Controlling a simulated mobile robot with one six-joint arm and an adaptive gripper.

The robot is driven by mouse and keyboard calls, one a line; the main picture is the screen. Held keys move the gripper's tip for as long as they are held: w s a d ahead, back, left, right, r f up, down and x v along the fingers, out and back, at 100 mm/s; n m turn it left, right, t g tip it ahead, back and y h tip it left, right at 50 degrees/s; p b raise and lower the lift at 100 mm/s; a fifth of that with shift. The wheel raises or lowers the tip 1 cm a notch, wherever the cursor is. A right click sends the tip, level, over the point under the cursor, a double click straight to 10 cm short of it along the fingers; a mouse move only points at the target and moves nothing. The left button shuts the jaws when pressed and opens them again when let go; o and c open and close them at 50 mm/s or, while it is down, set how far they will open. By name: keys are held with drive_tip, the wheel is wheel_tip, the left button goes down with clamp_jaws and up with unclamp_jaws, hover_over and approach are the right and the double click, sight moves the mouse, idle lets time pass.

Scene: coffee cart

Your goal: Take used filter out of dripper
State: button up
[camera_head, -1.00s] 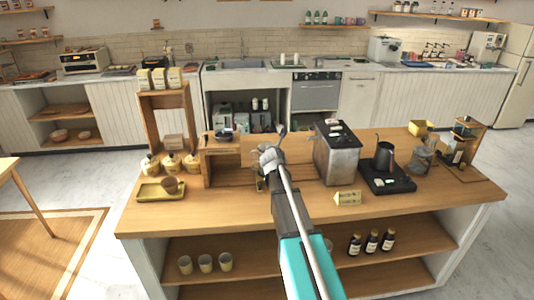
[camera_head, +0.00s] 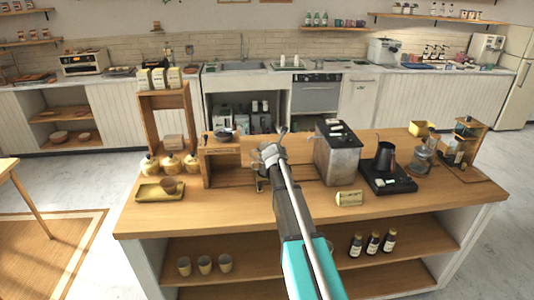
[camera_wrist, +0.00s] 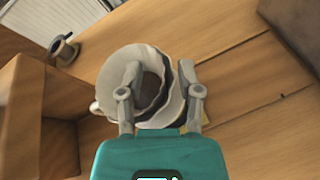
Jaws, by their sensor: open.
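In the wrist view, a white dripper (camera_wrist: 104,90) with a small handle at its left sits below my gripper. A pale used filter (camera_wrist: 161,103) with dark grounds lies inside it. My gripper (camera_wrist: 160,72) is open. Its left finger overlaps the filter's opening and its right finger is by the right rim. I cannot tell whether either finger touches. In the head view, my gripper (camera_head: 268,152) is over the middle of the cart, and my arm hides most of the dripper.
A wooden shelf unit (camera_head: 207,168) stands just left of my gripper. A grey metal machine (camera_head: 339,160) and a black kettle (camera_head: 384,156) on a dark base stand to the right. A yellow tray (camera_head: 150,193) with a brown bowl lies at the left. The front counter is mostly clear.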

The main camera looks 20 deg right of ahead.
clamp_jaws()
idle(0.4)
drive_tip(key=shift+r, duration=0.1)
drive_tip(key=shift+r+p, duration=0.9)
drive_tip(key=shift+p, duration=0.1)
drive_tip(key=s+a+r+p, duration=0.3)
drive_tip(key=s+r+p, duration=0.8)
drive_tip(key=s, duration=0.2)
drive_tip(key=shift+s+a, duration=0.15)
drive_tip(key=shift+s, duration=0.15)
